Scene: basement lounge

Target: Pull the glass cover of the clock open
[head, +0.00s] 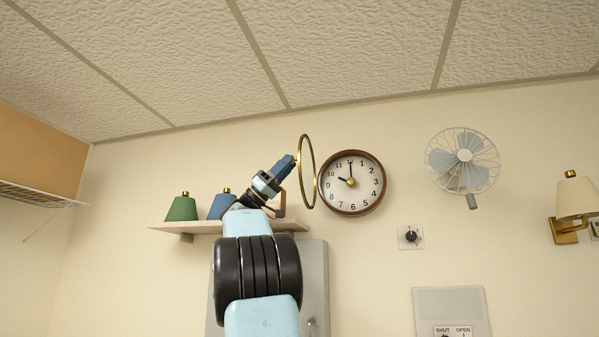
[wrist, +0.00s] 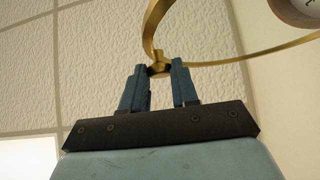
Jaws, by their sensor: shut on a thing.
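The round wall clock (head: 351,183) has a brown rim and a white face, with hands at about ten o'clock. Its glass cover (head: 307,172), a brass-rimmed ring, stands swung out from the face on the clock's left side and is seen nearly edge-on. My gripper (head: 297,160) is at the ring's left edge. In the wrist view the two blue fingers (wrist: 159,85) are shut on a small brass knob (wrist: 159,69) on the cover's rim. A corner of the clock shows at the upper right there. The glass itself is too clear to make out.
A wooden shelf (head: 190,227) below left holds a green lampshade-like object (head: 181,208) and a blue one (head: 221,205). A wall fan (head: 463,160) and a dial switch (head: 411,236) are right of the clock. The ceiling (head: 200,60) is close above.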

